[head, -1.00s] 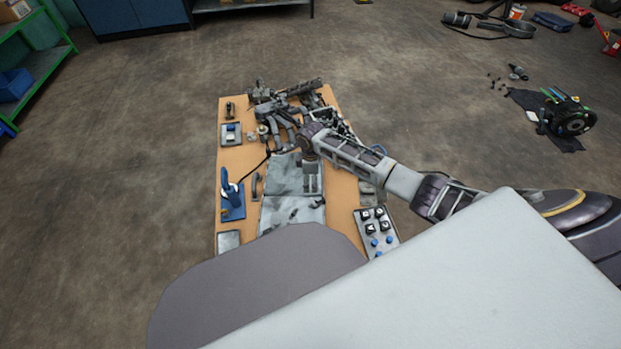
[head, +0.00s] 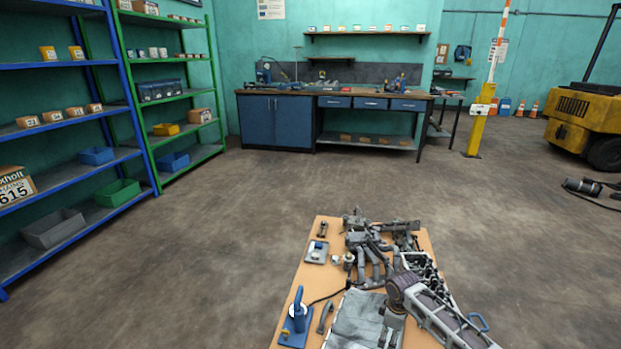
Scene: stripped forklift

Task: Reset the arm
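My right arm comes in from the lower right in the head view. Its gripper (head: 391,328) points down over the grey mat (head: 352,322) on the wooden work table. Its fingertips are small and near the lower frame edge, so I cannot tell whether they are open or shut. I see nothing clearly held in it. My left arm and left gripper are not in view.
The wooden table (head: 293,290) carries a grey engine assembly (head: 368,250) at its far end, close to my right arm. A blue-based tool (head: 297,322) stands at its left edge. Shelves (head: 122,95) stand left, and a workbench (head: 345,97) behind. The floor between is clear.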

